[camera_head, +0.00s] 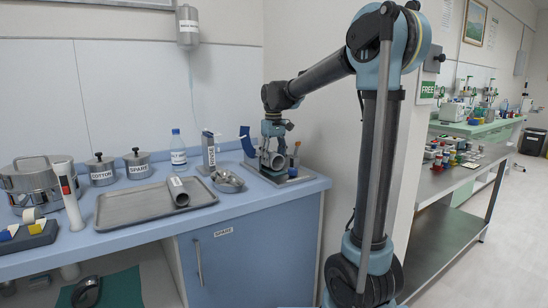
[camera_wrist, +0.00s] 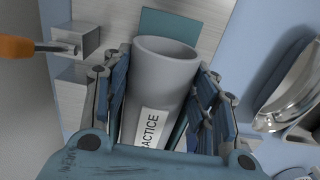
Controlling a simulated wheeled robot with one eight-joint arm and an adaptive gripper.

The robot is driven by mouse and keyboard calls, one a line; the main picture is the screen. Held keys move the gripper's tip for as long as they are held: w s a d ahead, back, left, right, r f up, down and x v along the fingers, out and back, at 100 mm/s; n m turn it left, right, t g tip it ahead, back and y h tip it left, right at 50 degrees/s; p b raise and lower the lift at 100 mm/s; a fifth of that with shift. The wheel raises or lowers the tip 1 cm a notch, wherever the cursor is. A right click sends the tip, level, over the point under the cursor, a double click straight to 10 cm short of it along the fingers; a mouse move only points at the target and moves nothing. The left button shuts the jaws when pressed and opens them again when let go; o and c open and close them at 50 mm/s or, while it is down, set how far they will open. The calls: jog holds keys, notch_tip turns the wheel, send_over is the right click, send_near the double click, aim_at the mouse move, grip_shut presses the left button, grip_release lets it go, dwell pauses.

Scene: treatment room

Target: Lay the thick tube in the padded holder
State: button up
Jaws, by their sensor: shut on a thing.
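My gripper (camera_head: 272,150) is shut on a thick grey tube (camera_head: 277,162) over the metal station at the counter's right end. In the wrist view, the tube (camera_wrist: 166,72) lies between both fingers of my gripper (camera_wrist: 163,100), with its open end facing away and a white label reading "ACTICE" in view. A teal pad (camera_wrist: 168,22), seemingly the padded holder, shows beyond and beneath the tube. The tube appears lined up over it; I cannot tell whether they touch. Much of the holder is hidden by the tube and fingers.
An orange-handled tool (camera_wrist: 22,47) rests at a metal block (camera_wrist: 77,38) left of the tube. A steel bowl (camera_head: 228,182) stands to the left in the head view. A smaller grey tube (camera_head: 178,191) lies on the tray (camera_head: 130,210).

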jog(key=shift+f, duration=0.15)
jog(key=o, duration=1.3)
